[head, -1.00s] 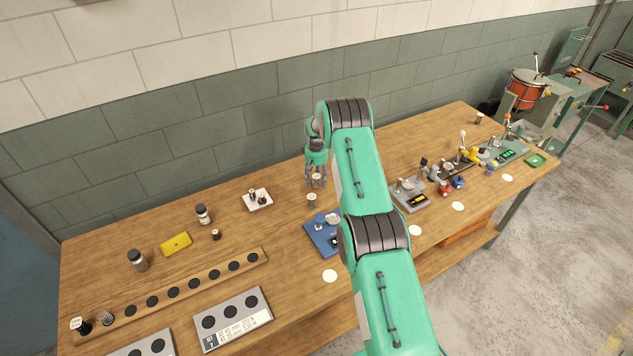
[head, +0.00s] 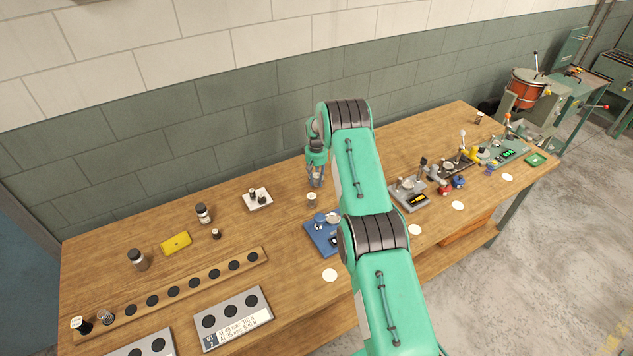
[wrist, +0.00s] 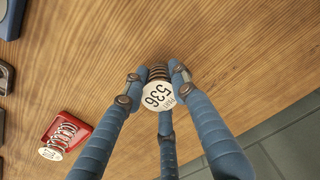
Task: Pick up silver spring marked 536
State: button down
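The spring marked 536 (wrist: 158,95) shows in the wrist view, its round white label facing the camera and dark-looking coils visible behind it. My gripper (head: 315,184) is low over the far part of the bench in the head view. Its blue fingers surround the spring in the wrist view (wrist: 160,82). Two fingertips press on opposite sides of the spring, and the third finger is below the label. The gripper looks shut on it. The spring's lower end is mostly hidden, so I cannot tell whether it touches the bench.
A blue device (head: 322,240) is nearer. A red holder (wrist: 75,128) with a spring lies left in the wrist view. The wall is close behind.

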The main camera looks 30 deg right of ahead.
aim_at(316, 175)
jog(key=shift+r, duration=0.1)
dwell(0.3)
jog(key=shift+r+b, duration=0.5)
jog(key=shift+r, duration=4.45)
